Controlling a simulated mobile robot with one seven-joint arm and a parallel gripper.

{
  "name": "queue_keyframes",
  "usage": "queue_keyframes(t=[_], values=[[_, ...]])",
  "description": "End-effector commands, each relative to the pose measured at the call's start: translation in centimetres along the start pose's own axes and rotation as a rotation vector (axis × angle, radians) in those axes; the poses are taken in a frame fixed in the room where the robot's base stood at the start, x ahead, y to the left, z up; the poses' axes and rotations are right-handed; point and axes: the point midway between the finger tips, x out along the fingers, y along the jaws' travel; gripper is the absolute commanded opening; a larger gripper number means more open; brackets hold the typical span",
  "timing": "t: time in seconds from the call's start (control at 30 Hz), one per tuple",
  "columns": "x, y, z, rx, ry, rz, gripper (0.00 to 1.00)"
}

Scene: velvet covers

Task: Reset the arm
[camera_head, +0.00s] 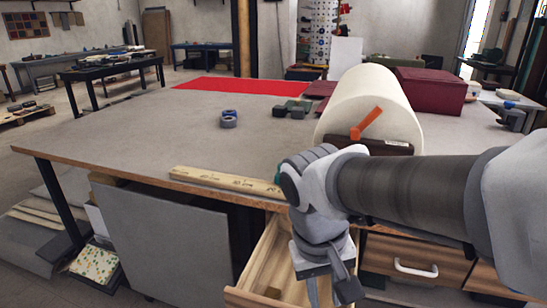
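My arm reaches in from the right edge, its elbow and wrist in front of the table's front edge. My gripper (333,292) hangs below the wrist, pointing down in front of an open wooden drawer (262,262). The two fingers show with a gap between them, and nothing is visible in the gap. The fingertips run to the bottom edge of the picture.
A grey-topped table (130,130) fills the middle. A closed drawer (415,268) is at right.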

Motion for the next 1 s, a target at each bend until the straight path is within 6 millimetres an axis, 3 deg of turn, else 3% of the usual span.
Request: queue_keyframes(t=[0.2, 0.53, 0.6, 1.0], values=[[-1.9, 3.4, 1.6, 0.092, 0.201, -0.099, 0.30], [-4.3, 6.6, 3.5, 0.183, 0.464, -0.117, 0.30], [-6.6, 6.7, 3.2, 0.173, 0.451, -0.120, 0.30], [-16.2, 8.2, 2.9, 0.173, 0.448, -0.121, 0.30]])
